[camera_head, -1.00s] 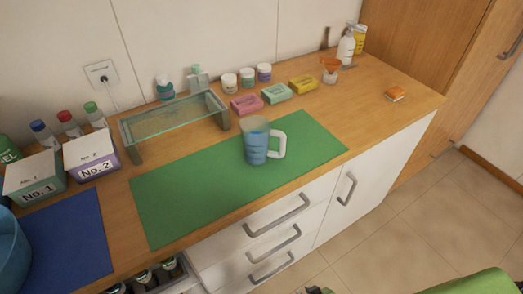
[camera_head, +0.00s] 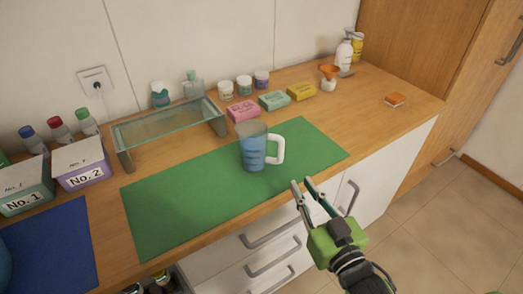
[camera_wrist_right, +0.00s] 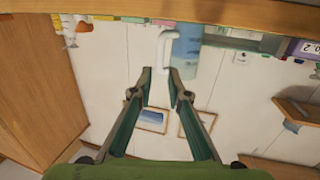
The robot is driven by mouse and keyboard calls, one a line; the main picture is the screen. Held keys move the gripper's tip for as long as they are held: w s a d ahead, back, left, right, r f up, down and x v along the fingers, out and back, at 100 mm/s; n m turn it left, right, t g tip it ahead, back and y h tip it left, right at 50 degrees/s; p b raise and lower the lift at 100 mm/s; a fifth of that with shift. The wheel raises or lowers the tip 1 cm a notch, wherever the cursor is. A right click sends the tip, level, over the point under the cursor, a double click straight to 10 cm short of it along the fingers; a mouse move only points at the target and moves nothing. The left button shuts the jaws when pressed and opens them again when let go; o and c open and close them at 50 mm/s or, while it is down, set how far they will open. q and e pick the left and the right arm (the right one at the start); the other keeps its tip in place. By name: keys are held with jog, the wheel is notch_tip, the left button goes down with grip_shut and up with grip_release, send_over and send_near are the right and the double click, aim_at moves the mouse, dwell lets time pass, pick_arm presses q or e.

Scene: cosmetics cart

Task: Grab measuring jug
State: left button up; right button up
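The measuring jug (camera_head: 253,151) is a bluish, see-through cup with a white handle on its right side. It stands upright on the green mat (camera_head: 170,205). In the right wrist view the jug (camera_wrist_right: 187,48) shows at the top, beyond the fingertips, and its white handle (camera_wrist_right: 166,45) is on the left. My right gripper (camera_head: 302,183) is open and empty, in front of the counter's front edge, to the right of and nearer than the jug. It also shows open in the right wrist view (camera_wrist_right: 159,72). My left gripper is not in view.
A glass shelf (camera_head: 170,125) stands behind the mat. Pink (camera_head: 243,111), green and yellow boxes lie behind the jug. The box No. 2 (camera_head: 83,164) is at the left. Drawer handles stick out below the counter edge.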

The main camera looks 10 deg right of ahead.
aim_at(282, 152)
jog(key=shift+t, duration=0.3)
jog(key=w, duration=0.2)
jog(key=w+a+p, duration=0.1)
jog(key=w, duration=0.2)
jog(key=w+r, duration=0.1)
jog(key=w, duration=0.2)
jog(key=shift+w+a+p, duration=0.15)
jog(key=shift+w+p, duration=0.1)
jog(key=shift+p, duration=0.05)
jog(key=w, duration=0.1)
jog(key=w+p, duration=0.1)
jog(key=w, duration=0.2)
jog(key=shift+w+a+f, duration=0.2)
jog(key=shift+w+f, duration=0.05)
jog(key=shift+w, duration=0.05)
jog(key=shift+w+f, duration=0.1)
jog(key=shift+w, duration=0.3)
jog(key=shift+s, duration=0.1)
grip_shut()
